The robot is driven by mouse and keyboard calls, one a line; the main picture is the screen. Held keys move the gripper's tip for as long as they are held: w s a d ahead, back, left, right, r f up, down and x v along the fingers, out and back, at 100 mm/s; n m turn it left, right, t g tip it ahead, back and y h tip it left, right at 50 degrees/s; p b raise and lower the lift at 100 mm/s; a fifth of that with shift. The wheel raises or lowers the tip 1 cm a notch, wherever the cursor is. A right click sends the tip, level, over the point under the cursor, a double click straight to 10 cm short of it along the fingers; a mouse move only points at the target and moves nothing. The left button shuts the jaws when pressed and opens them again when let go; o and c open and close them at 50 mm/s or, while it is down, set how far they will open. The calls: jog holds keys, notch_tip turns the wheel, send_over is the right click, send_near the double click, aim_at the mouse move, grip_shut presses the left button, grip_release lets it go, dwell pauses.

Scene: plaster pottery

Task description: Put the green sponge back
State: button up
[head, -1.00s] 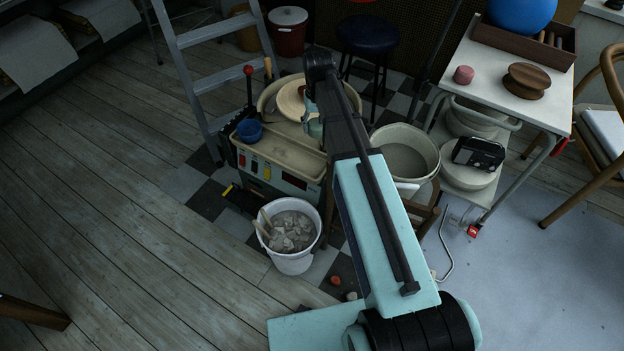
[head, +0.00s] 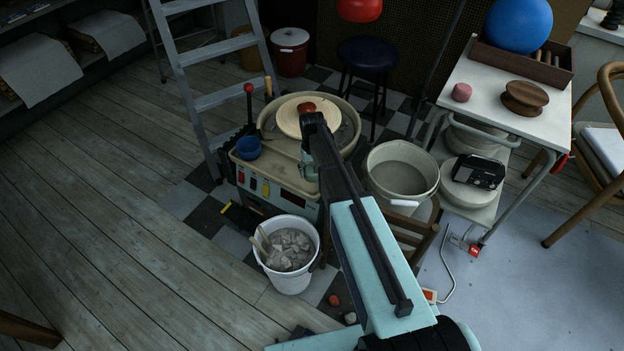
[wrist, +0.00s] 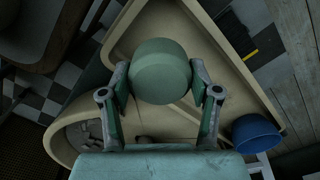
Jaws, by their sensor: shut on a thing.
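The green sponge (wrist: 161,72) is a rounded, dull green piece in the wrist view. My gripper (wrist: 160,82) is shut on it, with one finger on each side. The sponge is over the beige tray (wrist: 222,72) of the pottery wheel; I cannot tell whether it touches the tray. In the head view my gripper (head: 308,172) shows as a small teal part by the right end of the tray (head: 268,170), mostly hidden by my arm. I cannot make out the sponge there.
A blue cup (head: 248,147) stands at the tray's left end and also shows in the wrist view (wrist: 257,134). The wheel head (head: 290,120) carries a reddish lump. A white bucket of clay scraps (head: 290,277) stands in front, a beige tub (head: 402,172) right. A ladder (head: 212,85) stands behind.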

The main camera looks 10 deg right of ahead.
aim_at(312, 178)
jog(key=shift+f, duration=2.35)
jog(key=shift+f, duration=0.1)
jog(key=o, duration=1)
notch_tip(312, 178, up, 12)
jog(key=shift+r+p, duration=0.15)
jog(key=shift+p, duration=0.2)
